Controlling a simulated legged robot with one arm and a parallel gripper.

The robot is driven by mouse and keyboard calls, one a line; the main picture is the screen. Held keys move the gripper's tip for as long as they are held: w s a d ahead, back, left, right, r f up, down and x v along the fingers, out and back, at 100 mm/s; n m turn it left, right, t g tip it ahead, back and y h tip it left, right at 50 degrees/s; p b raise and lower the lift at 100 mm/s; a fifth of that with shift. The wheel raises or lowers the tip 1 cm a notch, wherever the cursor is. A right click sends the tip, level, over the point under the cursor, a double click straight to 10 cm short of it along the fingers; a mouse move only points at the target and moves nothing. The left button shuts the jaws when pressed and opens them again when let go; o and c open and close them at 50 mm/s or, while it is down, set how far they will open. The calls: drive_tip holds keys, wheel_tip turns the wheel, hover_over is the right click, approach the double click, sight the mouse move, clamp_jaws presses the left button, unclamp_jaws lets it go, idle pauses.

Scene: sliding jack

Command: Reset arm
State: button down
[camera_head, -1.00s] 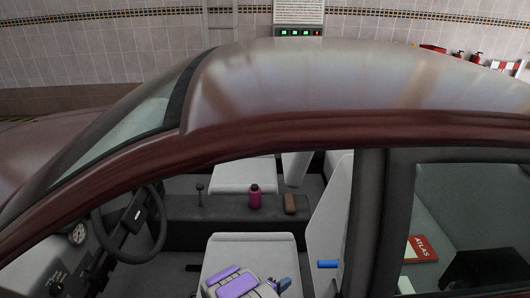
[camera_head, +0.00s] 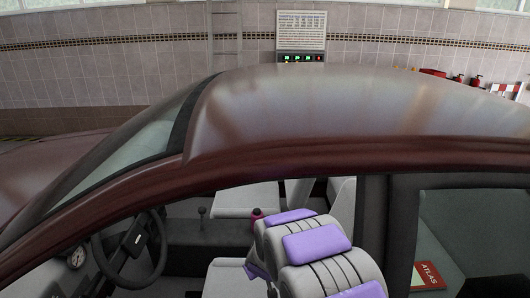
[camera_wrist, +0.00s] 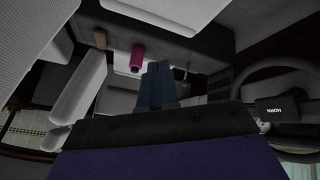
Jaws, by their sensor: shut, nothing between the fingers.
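My gripper (camera_wrist: 160,85) shows in the wrist view as dark blue fingers, closed together with nothing between them. In the head view my grey and purple arm is bent up in the car's side window opening, and it hides my gripper there. In the wrist view the fingers point into the car's cabin, toward the centre console and the magenta bottle (camera_wrist: 137,57), without visibly touching either.
The steering wheel (camera_head: 128,250) is at the left, and also at the right of the wrist view (camera_wrist: 240,75). The maroon roof (camera_head: 330,105) arches above the opening. The gear lever (camera_head: 202,212) stands on the console. A red ATLAS book (camera_head: 428,276) lies in the rear.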

drive_tip(key=s+d+r+m+g, duration=0.1)
drive_tip(key=s+d+r+g, duration=0.15)
drive_tip(key=s+r, duration=0.45)
drive_tip(key=s+d+r+m+g+y, duration=0.1)
drive_tip(key=s+d+r, duration=0.15)
drive_tip(key=s, duration=0.85)
drive_tip(key=s+d+r+m+g, duration=0.1)
drive_tip(key=s+d+r+g, duration=0.15)
drive_tip(key=s+r, duration=0.4)
drive_tip(key=s+d+m+g+h, duration=0.1)
drive_tip(key=s+d, duration=0.3)
drive_tip(key=s, duration=0.6)
drive_tip(key=s+d+m+g+h, duration=0.1)
drive_tip(key=s+d, duration=0.3)
drive_tip(key=s, duration=0.6)
drive_tip(key=shift+d+r+m+g, duration=0.3)
drive_tip(key=shift+d+m+g, duration=0.1)
drive_tip(key=shift+m, duration=0.4)
